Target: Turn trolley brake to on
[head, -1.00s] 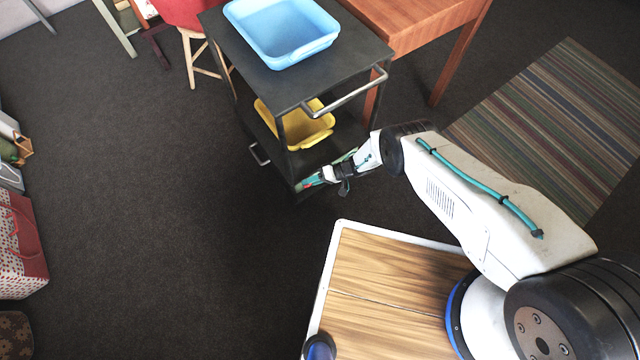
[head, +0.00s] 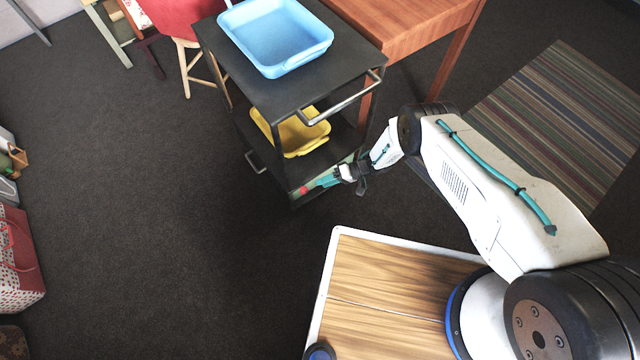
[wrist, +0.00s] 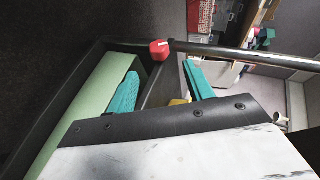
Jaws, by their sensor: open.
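The black trolley (head: 215,45) stands ahead of me, with a metal push handle (head: 345,98) on its near side. A red knob (head: 303,190), which looks like the brake, sits low at the trolley's near corner. In the wrist view the red knob (wrist: 159,50) shows a pale mark on its top and lies just beyond my fingertips, between them in the picture. My gripper (head: 324,182) is at the right of the knob, its teal fingers apart and empty. In the wrist view my gripper (wrist: 161,80) shows a clear gap. Whether a finger touches the knob cannot be told.
A blue tray (head: 275,60) is on the trolley's top and a yellow tray (head: 305,143) on a lower shelf. A pale green object (wrist: 85,110) is close to the left finger. A wooden table (head: 400,25) stands behind.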

